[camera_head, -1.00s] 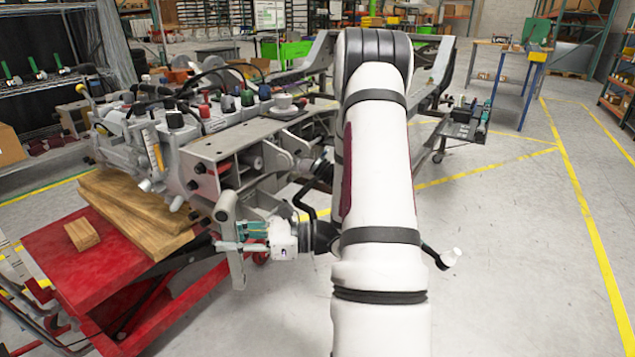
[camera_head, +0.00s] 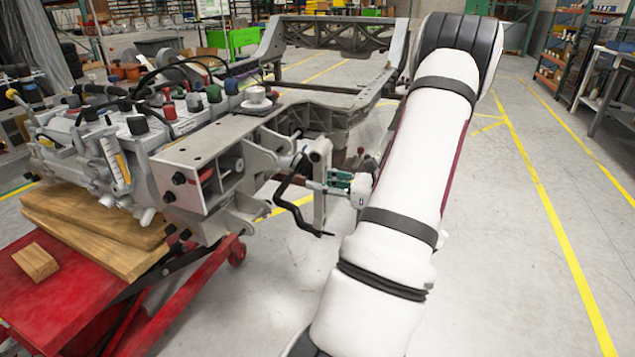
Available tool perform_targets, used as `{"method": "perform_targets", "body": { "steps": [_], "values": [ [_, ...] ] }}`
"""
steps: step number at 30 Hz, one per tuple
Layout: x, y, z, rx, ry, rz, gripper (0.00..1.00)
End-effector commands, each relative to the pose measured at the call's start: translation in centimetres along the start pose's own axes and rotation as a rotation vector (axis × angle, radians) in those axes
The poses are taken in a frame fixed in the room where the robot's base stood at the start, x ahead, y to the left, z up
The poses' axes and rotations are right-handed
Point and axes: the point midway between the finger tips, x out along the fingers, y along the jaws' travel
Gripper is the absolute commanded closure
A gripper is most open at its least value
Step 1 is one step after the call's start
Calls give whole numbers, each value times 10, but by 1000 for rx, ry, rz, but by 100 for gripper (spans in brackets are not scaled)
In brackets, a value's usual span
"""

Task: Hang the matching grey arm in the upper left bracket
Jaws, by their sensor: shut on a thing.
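My gripper (camera_head: 334,183), with teal-green fingers, is shut on a grey arm (camera_head: 320,205). The arm is a long, flat piece that hangs roughly upright, with a thicker top end. My gripper holds it from the right, off the right side of the chassis front end. A grey open-sided bracket (camera_head: 203,192) with dark bolts sits at the chassis front, left of the held arm and clearly apart from it. I cannot tell which mount is the upper left bracket. My white arm hides the area to the right of the gripper.
A black curved bar (camera_head: 283,192) stands just left of the held arm; I cannot tell whether they touch. The grey chassis frame (camera_head: 330,96) extends back. An engine (camera_head: 110,150) and wooden boards (camera_head: 95,235) rest on a red lift cart (camera_head: 60,300). Floor at right is clear.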

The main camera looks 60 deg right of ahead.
Motion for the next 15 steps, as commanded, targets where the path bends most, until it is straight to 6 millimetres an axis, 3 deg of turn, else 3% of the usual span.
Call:
{"method": "perform_targets", "body": {
  "steps": [15],
  "values": [
    [38,1,0,-1,-4,4,100]
  ]
}}
